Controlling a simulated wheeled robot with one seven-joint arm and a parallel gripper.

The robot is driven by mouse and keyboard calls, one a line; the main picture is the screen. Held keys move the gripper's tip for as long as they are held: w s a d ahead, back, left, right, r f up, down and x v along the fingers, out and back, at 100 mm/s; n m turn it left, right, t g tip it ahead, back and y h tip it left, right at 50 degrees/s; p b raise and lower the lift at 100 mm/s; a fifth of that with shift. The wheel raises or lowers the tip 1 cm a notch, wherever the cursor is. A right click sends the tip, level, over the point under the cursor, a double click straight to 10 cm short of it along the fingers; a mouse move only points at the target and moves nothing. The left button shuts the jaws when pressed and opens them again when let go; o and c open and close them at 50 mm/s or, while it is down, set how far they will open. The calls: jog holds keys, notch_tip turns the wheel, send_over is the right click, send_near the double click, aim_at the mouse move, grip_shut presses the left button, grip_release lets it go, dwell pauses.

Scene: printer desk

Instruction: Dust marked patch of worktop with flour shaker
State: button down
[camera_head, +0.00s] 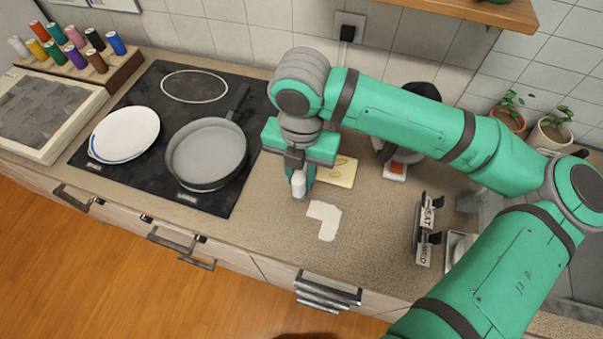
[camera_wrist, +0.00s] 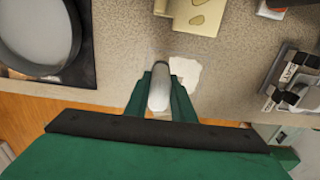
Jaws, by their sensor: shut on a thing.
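My gripper (camera_head: 301,181) points down over the worktop (camera_head: 270,228) and is shut on a small light-coloured shaker (camera_head: 298,186). In the wrist view the shaker (camera_wrist: 158,93) sits between the two green fingers. A white patch (camera_head: 325,219) of roughly L shape lies on the worktop just right of and nearer than the shaker in the head view. In the wrist view the white patch (camera_wrist: 186,73) shows right beside the shaker, partly covered by the right finger. The shaker's exact tilt and its height above the worktop are hard to tell.
A black hob (camera_head: 215,205) with a grey pan (camera_head: 206,153) and a white plate (camera_head: 125,134) is on the left. A pale yellow block (camera_head: 340,172) lies behind the patch. A black stand with labels (camera_head: 425,230) stands at the right. The worktop in front of the patch is clear.

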jog(key=c, duration=2.4)
grip_release()
grip_shut()
jog(key=shift+a, duration=0.15)
jog(key=shift+a, duration=0.45)
